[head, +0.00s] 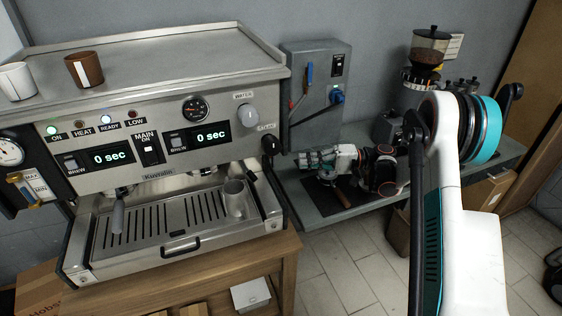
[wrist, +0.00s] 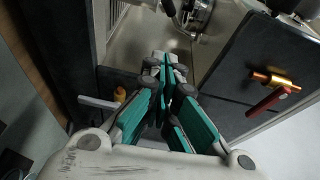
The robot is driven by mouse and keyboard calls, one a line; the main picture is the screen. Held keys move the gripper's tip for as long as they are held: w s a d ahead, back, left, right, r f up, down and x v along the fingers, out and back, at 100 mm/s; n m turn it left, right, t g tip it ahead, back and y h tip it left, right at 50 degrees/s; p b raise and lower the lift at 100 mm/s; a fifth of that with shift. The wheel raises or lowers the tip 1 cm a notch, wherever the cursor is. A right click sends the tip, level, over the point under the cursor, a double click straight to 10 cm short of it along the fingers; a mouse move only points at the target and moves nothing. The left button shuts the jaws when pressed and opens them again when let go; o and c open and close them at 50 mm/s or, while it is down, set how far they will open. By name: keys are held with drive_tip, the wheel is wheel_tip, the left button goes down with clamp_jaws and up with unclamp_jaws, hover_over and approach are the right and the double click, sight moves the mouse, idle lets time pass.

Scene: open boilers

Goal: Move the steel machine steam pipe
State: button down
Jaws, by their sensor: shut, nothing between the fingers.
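The steel espresso machine (head: 180,165) fills the left of the head view, with a black steam knob (head: 269,144) at its right front. A dark slanting piece (head: 275,188) runs down below that knob; I cannot tell whether it is the steam pipe. My gripper (head: 303,160) is shut and empty, to the right of the machine and apart from it in the picture. In the wrist view my gripper (wrist: 165,68) has its teal-lined fingers together, pointing at steel surfaces of the machine (wrist: 150,35). No steam pipe shows clearly there.
A steel cup (head: 234,198) stands on the drip tray (head: 165,228). Two cups, one white (head: 17,80) and one brown (head: 84,69), stand on top. A grey wall box (head: 316,95) and a grinder (head: 425,65) are behind my arm. An orange-and-red fitting (wrist: 270,92) shows at right in the wrist view.

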drive_tip(key=s+a+b, duration=0.2)
drive_tip(key=a+b, duration=0.2)
drive_tip(key=a, duration=0.8)
drive_tip(key=shift+s+a, duration=0.3)
drive_tip(key=shift+a, duration=0.1)
drive_tip(key=shift+a+f, duration=0.1)
drive_tip(key=shift+f, duration=0.05)
